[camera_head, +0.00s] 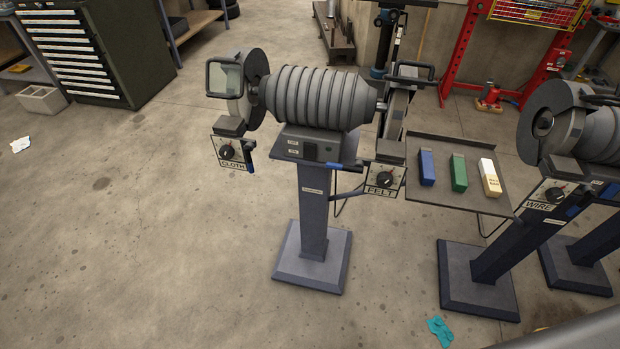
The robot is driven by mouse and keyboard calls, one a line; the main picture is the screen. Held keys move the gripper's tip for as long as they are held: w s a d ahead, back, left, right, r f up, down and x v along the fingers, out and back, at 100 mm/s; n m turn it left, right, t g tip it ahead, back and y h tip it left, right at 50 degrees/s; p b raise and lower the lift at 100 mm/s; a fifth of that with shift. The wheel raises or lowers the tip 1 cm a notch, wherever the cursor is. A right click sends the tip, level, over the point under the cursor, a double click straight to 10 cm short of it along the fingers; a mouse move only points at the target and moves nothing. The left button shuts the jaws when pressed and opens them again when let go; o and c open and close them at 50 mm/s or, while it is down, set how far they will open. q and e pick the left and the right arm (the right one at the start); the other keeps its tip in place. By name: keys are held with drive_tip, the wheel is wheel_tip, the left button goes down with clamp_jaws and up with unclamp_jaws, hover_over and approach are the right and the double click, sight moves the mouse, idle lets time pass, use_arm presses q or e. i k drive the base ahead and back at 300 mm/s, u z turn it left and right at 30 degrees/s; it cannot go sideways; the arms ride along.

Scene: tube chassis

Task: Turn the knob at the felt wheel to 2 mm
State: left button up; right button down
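The felt knob (386,180) is a small dark dial on a pale scale plate, above a label reading FELT (380,191). It sits at the right end of the grey bench grinder (318,98), below the right-hand wheel (394,112). The knob's setting is too small to read. A similar knob (227,152) with the label CLOTH is at the left end, below the cloth wheel (256,75). Neither of my grippers shows in the head view.
A tray (455,147) right of the felt knob holds blue (427,168), green (459,173) and cream (490,178) bars. A second grinder with a WIRE knob (555,194) stands right. The pedestal (313,225) stands on open floor. A teal rag (440,330) lies in front.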

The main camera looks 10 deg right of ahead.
sight(385, 180)
drive_tip(key=u, duration=0.9)
drive_tip(key=k, duration=1.3)
drive_tip(key=z, duration=2.3)
